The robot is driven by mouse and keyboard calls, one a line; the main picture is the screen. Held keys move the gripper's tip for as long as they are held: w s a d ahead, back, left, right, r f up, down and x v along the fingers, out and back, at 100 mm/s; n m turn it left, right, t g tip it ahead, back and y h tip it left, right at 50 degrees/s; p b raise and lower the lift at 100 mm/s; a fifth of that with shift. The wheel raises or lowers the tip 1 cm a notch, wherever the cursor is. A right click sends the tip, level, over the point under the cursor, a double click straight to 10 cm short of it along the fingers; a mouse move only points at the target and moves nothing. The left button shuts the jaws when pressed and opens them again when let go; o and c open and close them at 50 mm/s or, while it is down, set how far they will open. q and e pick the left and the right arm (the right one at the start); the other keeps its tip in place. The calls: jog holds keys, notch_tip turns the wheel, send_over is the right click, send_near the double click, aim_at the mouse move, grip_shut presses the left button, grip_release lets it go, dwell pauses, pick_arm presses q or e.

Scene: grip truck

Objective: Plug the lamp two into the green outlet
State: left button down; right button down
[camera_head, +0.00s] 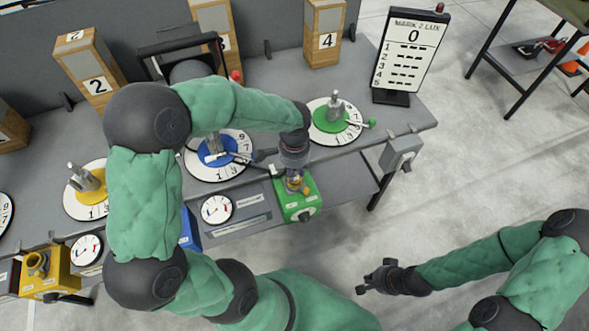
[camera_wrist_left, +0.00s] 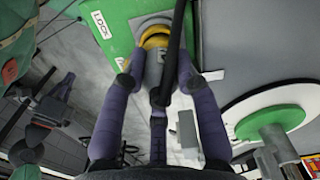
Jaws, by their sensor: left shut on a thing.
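The green outlet (camera_head: 298,208) is a green box on the front edge of the bench, in the head view. It also fills the top of the left wrist view (camera_wrist_left: 118,22), with a yellow ring (camera_wrist_left: 155,38) around its socket. My left gripper (camera_head: 294,183) is shut on a grey plug (camera_wrist_left: 153,70) with a black cable, right at the yellow ring. The plug lines up with the socket; I cannot tell how deep it sits. Lamp two (camera_head: 97,84), a wooden block marked 2, stands at the back left. My right gripper (camera_head: 374,277) is open and empty, away from the bench.
Yellow (camera_head: 84,205), blue (camera_head: 207,157) and green (camera_head: 330,128) dials lie along the bench. A yellow outlet (camera_head: 52,275) is at the left. A Mark 2 Lux display (camera_head: 409,50) stands at the right, reading 0. A grey switch box (camera_head: 402,152) hangs on the right edge.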

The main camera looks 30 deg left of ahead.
pick_arm(q)
jog(key=shift+f+b, duration=0.3)
jog(key=shift+f, duration=0.2)
jog(key=c, duration=0.5)
grip_release()
jog(key=shift+c, duration=0.2)
jog(key=shift+r+p, duration=2.1)
jog(key=shift+r, duration=0.45)
